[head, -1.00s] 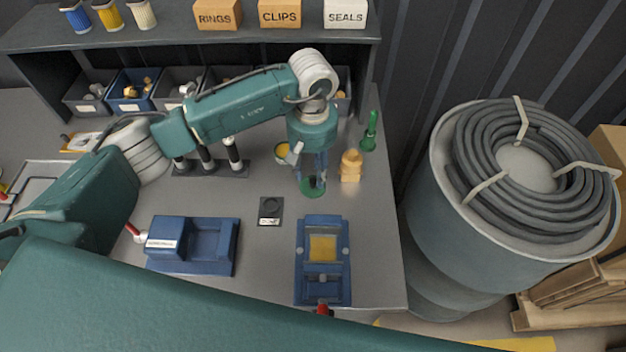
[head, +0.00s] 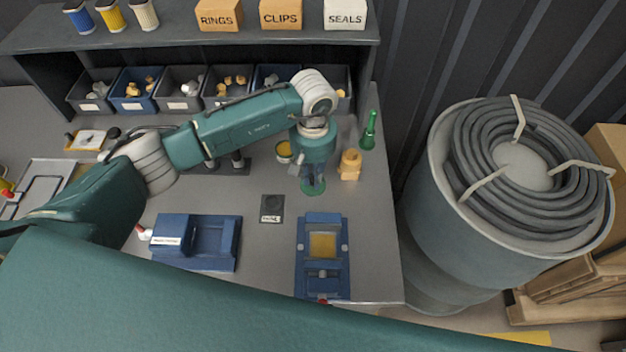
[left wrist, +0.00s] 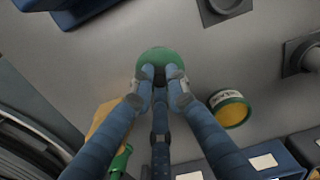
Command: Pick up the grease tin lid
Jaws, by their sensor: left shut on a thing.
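The grease tin lid is a round green disc (head: 313,189) at the right part of the bench, under my left gripper (head: 313,182). In the left wrist view, the lid (left wrist: 158,56) shows beyond the blue fingertips (left wrist: 161,82), which are closed together on a small dark part at its near side. My left gripper is shut on the lid. I cannot tell whether the lid is clear of the bench. The open grease tin (head: 284,151), with yellow grease inside, stands just left of the gripper; it also shows in the left wrist view (left wrist: 230,110). My right gripper is out of view.
An orange-yellow block-like part (head: 350,165) and a green bottle (head: 369,131) stand close to the right of the gripper. A blue fixture (head: 322,286) and a small dark plate (head: 271,208) lie nearer. Several bins (head: 181,92) line the back under a shelf (head: 180,33).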

